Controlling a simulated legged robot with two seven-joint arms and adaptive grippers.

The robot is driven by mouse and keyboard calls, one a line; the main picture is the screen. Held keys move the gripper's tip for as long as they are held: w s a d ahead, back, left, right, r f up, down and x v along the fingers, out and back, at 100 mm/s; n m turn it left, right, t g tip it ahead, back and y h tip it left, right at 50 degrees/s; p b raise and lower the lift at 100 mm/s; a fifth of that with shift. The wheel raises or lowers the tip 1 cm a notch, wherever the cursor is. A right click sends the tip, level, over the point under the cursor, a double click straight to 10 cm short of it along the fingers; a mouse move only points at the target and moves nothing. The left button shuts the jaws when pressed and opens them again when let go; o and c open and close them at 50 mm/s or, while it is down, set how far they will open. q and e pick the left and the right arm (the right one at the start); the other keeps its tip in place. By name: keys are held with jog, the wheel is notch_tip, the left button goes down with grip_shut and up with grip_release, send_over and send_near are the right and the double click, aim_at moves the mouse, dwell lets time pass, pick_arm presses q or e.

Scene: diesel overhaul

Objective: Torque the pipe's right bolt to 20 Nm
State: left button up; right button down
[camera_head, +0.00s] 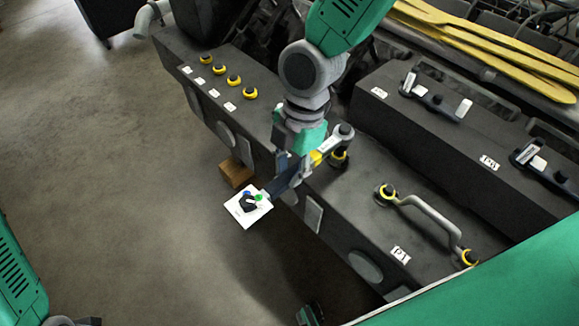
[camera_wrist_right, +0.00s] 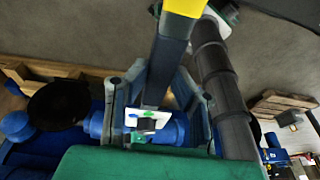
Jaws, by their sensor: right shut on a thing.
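The pipe (camera_head: 432,212) is a grey bent tube on the dark engine block, with a yellow-ringed bolt at its left end (camera_head: 386,194) and another at its right end (camera_head: 469,258). My right gripper (camera_head: 285,172) is shut on a dark wrench with a yellow band (camera_head: 317,157). The wrench's grey head (camera_head: 343,133) is over or beside a yellow-ringed bolt (camera_head: 339,155), away from this pipe; contact is unclear. A white plate with blue and green spots (camera_head: 247,205) is at the handle end. In the wrist view the wrench shaft (camera_wrist_right: 166,70) runs between the fingers. My left gripper is not clearly seen.
Several yellow-ringed bolts (camera_head: 233,80) with white labels sit on the block's far left. A second dark block (camera_head: 450,120) with tools on it stands behind. Long yellow bars (camera_head: 490,45) lie at the upper right. A wooden block (camera_head: 236,173) is below; the floor at left is clear.

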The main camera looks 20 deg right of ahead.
dwell(0.3)
jog(key=shift+d+b+x, duration=0.25)
jog(key=shift+b+x, duration=0.4)
jog(key=shift+x, duration=0.45)
jog(key=shift+w, duration=0.2)
jog(key=shift+w+a, duration=0.1)
jog(key=shift+w+a+p, duration=0.1)
jog(key=shift+w+p, duration=0.2)
jog(key=shift+w+a, duration=0.1)
jog(key=shift+w, duration=0.1)
jog(key=shift+w, duration=0.3)
jog(key=shift+w+a, duration=0.1)
